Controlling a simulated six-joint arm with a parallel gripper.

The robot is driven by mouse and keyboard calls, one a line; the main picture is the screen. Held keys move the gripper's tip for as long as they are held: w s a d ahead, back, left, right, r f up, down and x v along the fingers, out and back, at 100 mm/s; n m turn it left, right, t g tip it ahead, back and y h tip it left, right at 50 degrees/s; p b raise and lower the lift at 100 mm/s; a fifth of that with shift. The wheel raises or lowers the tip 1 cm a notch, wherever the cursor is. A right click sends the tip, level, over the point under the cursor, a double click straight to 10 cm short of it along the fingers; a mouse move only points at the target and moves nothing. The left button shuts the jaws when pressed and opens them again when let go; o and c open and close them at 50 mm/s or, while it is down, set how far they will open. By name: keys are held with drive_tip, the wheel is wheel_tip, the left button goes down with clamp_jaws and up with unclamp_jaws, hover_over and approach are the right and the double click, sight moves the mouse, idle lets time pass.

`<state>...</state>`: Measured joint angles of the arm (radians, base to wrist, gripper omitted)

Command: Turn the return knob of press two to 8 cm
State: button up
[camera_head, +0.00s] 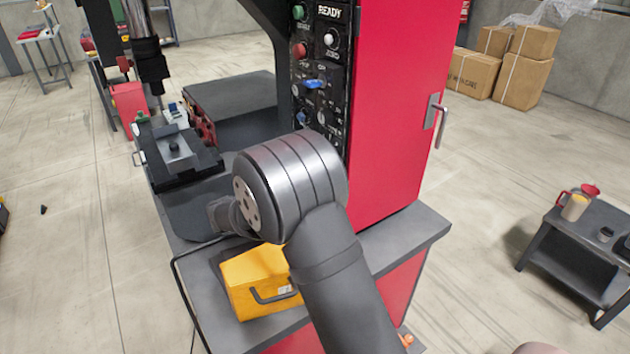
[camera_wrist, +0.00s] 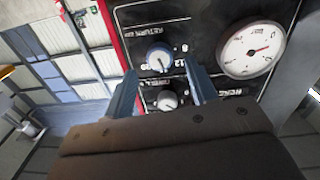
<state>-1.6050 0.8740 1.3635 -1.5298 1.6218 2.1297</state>
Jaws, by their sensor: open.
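The wrist view shows a dark control panel (camera_wrist: 200,20) with the word RETURN above a round knob (camera_wrist: 158,58). The knob has a pale face and a blue rim, with white scale numbers beside it. Its exact setting is too small to read surely. My gripper (camera_wrist: 160,67) is open, with one finger on each side in the picture, around the knob's lower part. I cannot tell whether the fingers touch it. In the head view my wrist hides the jaws. A press panel (camera_head: 320,70) with a READY sign and several knobs shows there.
A white dial gauge (camera_wrist: 250,49) is right of the knob, and another pale knob (camera_wrist: 168,100) sits below it. In the head view, a red cabinet (camera_head: 400,110) with a door handle (camera_head: 436,120) stands beside the panel. A yellow box (camera_head: 245,280) sits close below my wrist.

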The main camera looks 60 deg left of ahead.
drive_tip(key=shift+w, duration=1.6)
drive_tip(key=shift+c, duration=0.2)
drive_tip(key=c, duration=0.9)
drive_tip(key=shift+c, duration=0.2)
drive_tip(key=shift+n, duration=4.5)
